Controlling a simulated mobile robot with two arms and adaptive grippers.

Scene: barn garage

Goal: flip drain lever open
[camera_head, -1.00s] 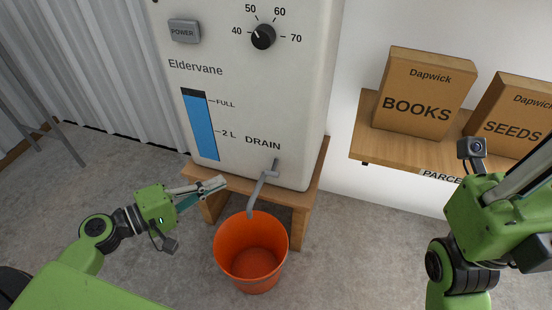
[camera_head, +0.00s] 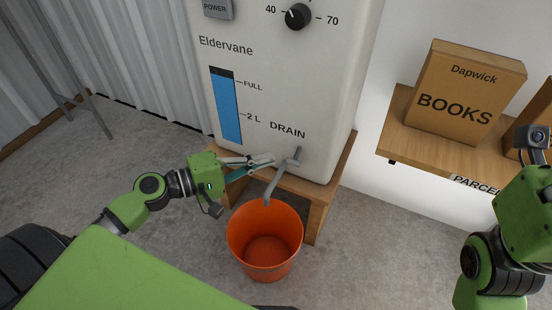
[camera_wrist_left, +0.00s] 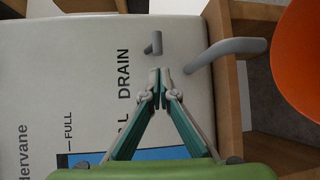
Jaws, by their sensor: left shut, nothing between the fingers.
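My right gripper's fingers do not show clearly.
An orange bucket (camera_head: 265,212) stands on the floor below the spout. The tank rests on a wooden stand (camera_head: 318,200). A wooden shelf (camera_head: 400,140) at the right holds the BOOKS box (camera_head: 465,95).

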